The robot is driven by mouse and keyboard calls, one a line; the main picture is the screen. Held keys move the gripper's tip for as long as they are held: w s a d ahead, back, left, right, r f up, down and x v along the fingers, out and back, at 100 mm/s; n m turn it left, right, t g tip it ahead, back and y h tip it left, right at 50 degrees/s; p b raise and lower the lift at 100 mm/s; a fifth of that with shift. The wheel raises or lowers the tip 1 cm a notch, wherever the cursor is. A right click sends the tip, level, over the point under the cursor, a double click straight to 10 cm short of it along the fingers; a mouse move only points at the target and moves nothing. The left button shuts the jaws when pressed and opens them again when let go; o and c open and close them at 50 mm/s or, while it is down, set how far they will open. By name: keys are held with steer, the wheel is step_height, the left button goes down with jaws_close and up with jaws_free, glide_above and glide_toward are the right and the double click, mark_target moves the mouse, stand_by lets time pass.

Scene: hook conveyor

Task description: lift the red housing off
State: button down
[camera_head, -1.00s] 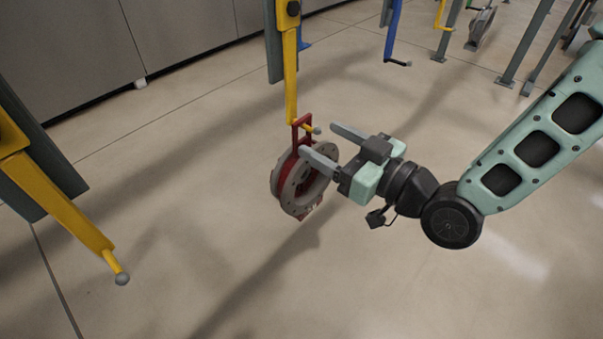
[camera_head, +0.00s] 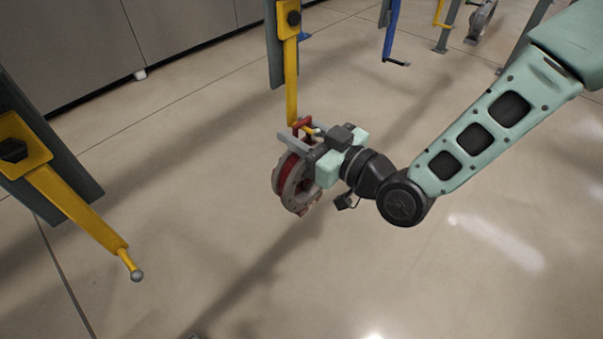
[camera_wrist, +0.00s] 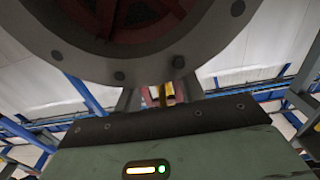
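The red housing (camera_head: 284,172), with a grey bolted flange (camera_head: 297,188), hangs by its red loop handle (camera_head: 302,124) from the yellow hook arm (camera_head: 291,95). My gripper (camera_head: 298,133) reaches in from the right at the loop, above the round body. Its two grey fingers are apart, one on each side of the loop, and look open; contact cannot be told. In the wrist view the grey flange (camera_wrist: 205,45) and red inside (camera_wrist: 140,18) fill the top. Yellow and red show between the fingers (camera_wrist: 160,95). The hook's tip is partly hidden by my gripper.
Another yellow hook arm (camera_head: 80,208) hangs empty at the left. A blue hook arm (camera_head: 391,30) hangs behind, and a grey wheel-like part (camera_head: 482,20) is at the back. Grey cabinets (camera_head: 190,35) line the far left. The floor below is clear.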

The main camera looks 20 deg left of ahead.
mark_target(294, 112)
steer(key=shift+r, duration=0.2)
steer(key=shift+r+b, duration=0.8)
steer(key=shift+r, duration=0.85)
steer(key=f+p+v, duration=0.1)
steer(key=p+v, duration=0.9)
steer(key=v, duration=0.8)
steer(key=shift+f, duration=0.3)
steer(key=shift+d, duration=0.15)
